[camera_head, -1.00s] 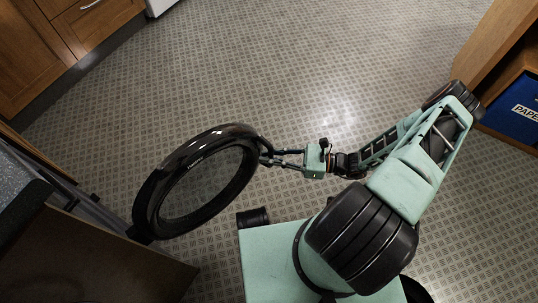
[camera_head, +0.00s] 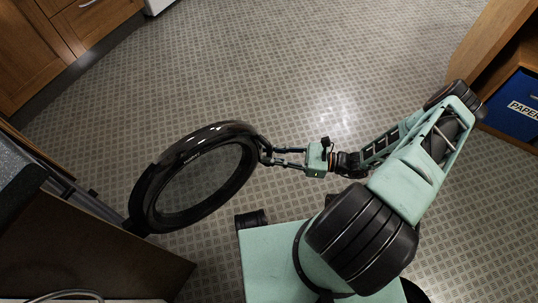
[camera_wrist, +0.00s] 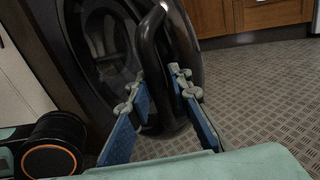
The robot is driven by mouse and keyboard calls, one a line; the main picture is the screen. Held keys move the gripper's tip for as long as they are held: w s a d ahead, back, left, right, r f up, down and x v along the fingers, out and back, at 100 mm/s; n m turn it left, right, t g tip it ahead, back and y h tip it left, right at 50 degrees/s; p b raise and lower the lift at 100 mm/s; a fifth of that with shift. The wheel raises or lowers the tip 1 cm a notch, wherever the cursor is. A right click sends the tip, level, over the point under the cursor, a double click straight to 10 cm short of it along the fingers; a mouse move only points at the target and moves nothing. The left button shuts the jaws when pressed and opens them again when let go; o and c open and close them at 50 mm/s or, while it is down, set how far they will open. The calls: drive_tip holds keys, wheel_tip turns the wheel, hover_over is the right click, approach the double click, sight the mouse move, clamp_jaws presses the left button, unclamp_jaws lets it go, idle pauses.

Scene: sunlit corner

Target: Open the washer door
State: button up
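The washer door (camera_head: 158,187) is a glossy black ring with a clear centre. It stands swung out over the floor, left of my base in the head view. In the wrist view its dark curved rim (camera_wrist: 152,45) runs between my fingers. My gripper (camera_head: 265,154) is at the right edge of the rim, and the fingers appear closed on it from both sides. In the wrist view my gripper (camera_wrist: 158,82) has blue pads, one on each side of the rim. The exact contact is partly hidden.
A brown panel and dark counter (camera_head: 20,190) stand at the left, by the door's hinge side. Wooden cabinets (camera_head: 40,45) are at the upper left. A wooden shelf with a blue paper bin (camera_head: 515,105) is at the right. The tiled floor between is clear.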

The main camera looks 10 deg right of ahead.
drive_tip(key=shift+o, duration=1.4)
drive_tip(key=shift+s+a, duration=0.1)
drive_tip(key=v, duration=1.2)
drive_tip(key=shift+c, duration=0.4)
